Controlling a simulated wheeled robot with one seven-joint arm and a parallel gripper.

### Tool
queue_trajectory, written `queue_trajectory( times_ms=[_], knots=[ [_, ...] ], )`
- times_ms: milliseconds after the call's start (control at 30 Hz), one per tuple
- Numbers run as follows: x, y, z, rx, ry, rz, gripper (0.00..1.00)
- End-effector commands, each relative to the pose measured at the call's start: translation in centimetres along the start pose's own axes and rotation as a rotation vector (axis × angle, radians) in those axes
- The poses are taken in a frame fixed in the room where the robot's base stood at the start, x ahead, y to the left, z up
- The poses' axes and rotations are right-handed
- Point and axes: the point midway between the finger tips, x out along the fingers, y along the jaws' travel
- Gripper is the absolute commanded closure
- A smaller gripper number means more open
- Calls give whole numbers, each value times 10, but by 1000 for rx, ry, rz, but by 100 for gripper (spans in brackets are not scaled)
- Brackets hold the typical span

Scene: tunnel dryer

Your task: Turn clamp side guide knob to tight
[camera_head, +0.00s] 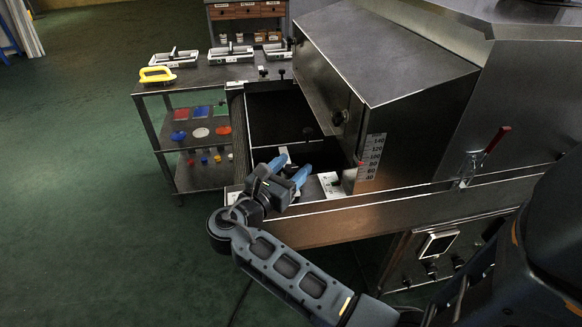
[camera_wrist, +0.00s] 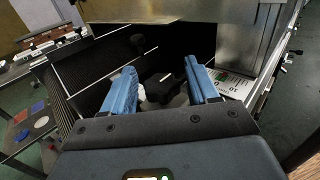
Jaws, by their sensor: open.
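In the wrist view, a black lobed knob (camera_wrist: 158,90) with a short white mark on top lies between my two blue fingers, over the dark conveyor. My gripper (camera_wrist: 162,72) is open, with one finger on each side of the knob. I cannot tell whether either finger touches it. In the head view my gripper (camera_head: 284,172) is at the dryer's front side rail, and its fingers hide most of the knob area. A white label plate (camera_wrist: 234,84) with print lies right of the right finger; it also shows in the head view (camera_head: 331,184).
A second black knob (camera_wrist: 138,42) stands farther along the conveyor (camera_wrist: 95,75). The steel hood (camera_head: 385,60) rises close to the right, with a height scale (camera_head: 371,157) and a red-handled clamp (camera_head: 495,142). A shelf table (camera_head: 196,80) with trays and a yellow-handled tool stands behind left.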

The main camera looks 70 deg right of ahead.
Motion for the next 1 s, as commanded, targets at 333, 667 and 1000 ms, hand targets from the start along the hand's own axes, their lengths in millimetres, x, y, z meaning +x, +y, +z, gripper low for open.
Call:
queue_trajectory(
  times_ms=[333,667,1000],
  knots=[
    [1,0,0,0,0,0,49],
    [1,0,0,0,0,0,80],
    [1,0,1,0,0,-24,88]
  ],
)
